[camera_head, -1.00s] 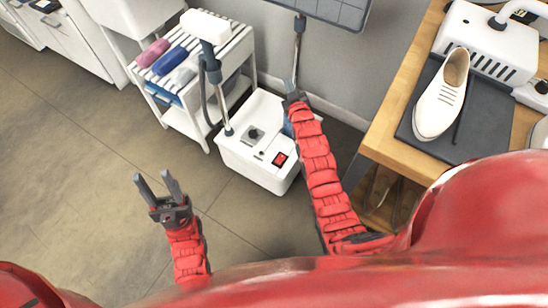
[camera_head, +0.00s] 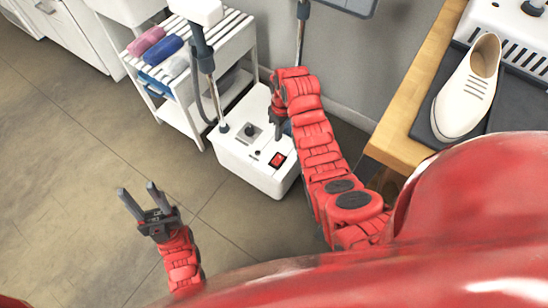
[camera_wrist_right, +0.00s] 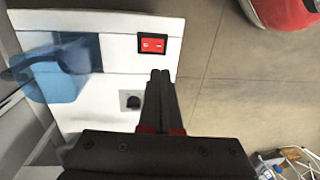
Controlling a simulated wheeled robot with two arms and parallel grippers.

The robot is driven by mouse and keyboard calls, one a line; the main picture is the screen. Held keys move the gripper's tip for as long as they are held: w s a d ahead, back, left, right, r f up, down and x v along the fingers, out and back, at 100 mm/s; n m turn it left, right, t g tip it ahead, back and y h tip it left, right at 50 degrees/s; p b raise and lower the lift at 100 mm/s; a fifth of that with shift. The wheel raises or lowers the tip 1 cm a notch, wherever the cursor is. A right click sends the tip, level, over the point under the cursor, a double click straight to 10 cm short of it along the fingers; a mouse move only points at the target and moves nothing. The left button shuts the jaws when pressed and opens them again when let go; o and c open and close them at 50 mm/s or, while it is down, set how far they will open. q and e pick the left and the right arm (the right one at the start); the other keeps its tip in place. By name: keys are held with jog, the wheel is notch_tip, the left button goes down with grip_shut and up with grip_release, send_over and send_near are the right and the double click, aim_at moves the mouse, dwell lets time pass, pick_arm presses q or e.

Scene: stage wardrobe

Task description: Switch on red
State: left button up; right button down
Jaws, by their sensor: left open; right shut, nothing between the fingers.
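A black knob (camera_wrist_right: 130,101) lies left of the fingers. My left gripper (camera_head: 138,202) is open and empty above the floor, left of the appliance.
A white slatted rack (camera_head: 215,50) with rolled towels (camera_head: 160,50) stands behind the appliance. A wooden table (camera_head: 410,110) with a white shoe (camera_head: 466,88) is at the right. A blue translucent tank (camera_wrist_right: 65,75) sits on the appliance. Floor at the left is free.

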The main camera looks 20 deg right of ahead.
dwell(0.3)
jog(key=f+b, duration=0.1)
jog(key=f, duration=0.3)
jog(key=a+f, duration=0.1)
jog(key=f, duration=0.4)
jog(key=s+f+b, duration=0.1)
jog(key=f, duration=0.4)
jog(key=shift+a+b, duration=0.2)
jog(key=shift+b, duration=0.15)
jog(key=shift+s+a+f, duration=0.1)
jog(key=shift+s+f, duration=0.05)
jog(key=shift+f, duration=0.05)
jog(key=shift+d+b, duration=0.25)
jog(key=shift+b, duration=0.05)
jog(key=shift+w+d+r, duration=0.25)
jog(key=shift+w+d, duration=0.15)
jog(key=shift+w, duration=0.1)
